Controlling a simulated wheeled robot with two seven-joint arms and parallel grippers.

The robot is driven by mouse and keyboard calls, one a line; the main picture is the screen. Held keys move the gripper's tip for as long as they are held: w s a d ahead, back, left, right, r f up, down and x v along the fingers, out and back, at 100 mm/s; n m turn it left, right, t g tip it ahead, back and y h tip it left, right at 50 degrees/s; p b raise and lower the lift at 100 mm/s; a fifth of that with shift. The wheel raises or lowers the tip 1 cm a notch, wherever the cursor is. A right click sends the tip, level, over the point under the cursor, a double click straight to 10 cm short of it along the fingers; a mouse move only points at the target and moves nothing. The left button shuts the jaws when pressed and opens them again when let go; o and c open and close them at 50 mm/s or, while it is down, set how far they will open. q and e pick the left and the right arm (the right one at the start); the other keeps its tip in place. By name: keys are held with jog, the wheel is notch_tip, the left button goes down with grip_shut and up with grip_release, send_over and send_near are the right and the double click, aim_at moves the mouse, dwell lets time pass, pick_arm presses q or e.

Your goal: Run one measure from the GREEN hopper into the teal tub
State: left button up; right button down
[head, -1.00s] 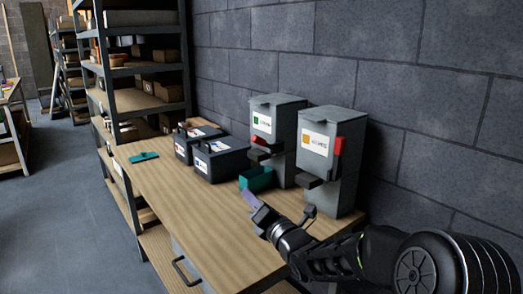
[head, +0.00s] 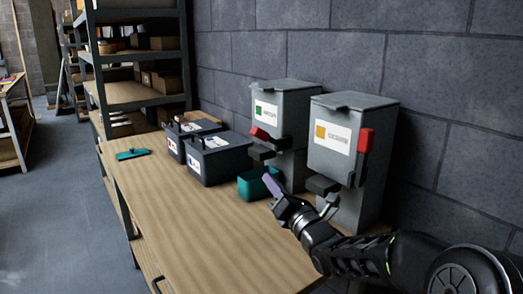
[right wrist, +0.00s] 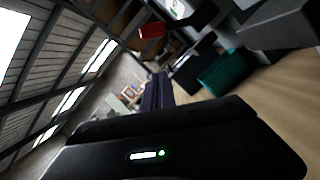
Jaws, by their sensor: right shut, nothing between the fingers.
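The green hopper (head: 281,104) is a grey box with a green label, standing against the wall. Its red lever (head: 262,134) sticks out to the left, near level, and also shows in the right wrist view (right wrist: 151,32). The teal tub (head: 252,188) stands on the bench below the hopper's dark spout (head: 262,153); it also shows in the right wrist view (right wrist: 224,74). I cannot make out its contents. My right gripper (head: 271,186) is shut and empty, in front of the tub's right side in the picture, below the lever. My left gripper is out of view.
A second grey hopper (head: 345,110) with an orange label and an upright red lever (head: 366,141) stands to the right. Two dark bins (head: 218,164) (head: 174,149) and a flat teal item (head: 132,154) are on the bench (head: 185,225). The bench's front is clear.

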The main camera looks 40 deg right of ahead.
aim_at(271, 139)
jog(key=shift+w+d, duration=0.1)
jog(key=shift+w, duration=0.05)
jog(key=w+d+r+p, duration=0.3)
jog(key=w+r+p, duration=0.1)
jog(key=w, duration=0.5)
jog(key=shift+w+d+r, duration=0.2)
jog(key=shift+d+r, duration=0.15)
jog(key=shift+r, duration=0.3)
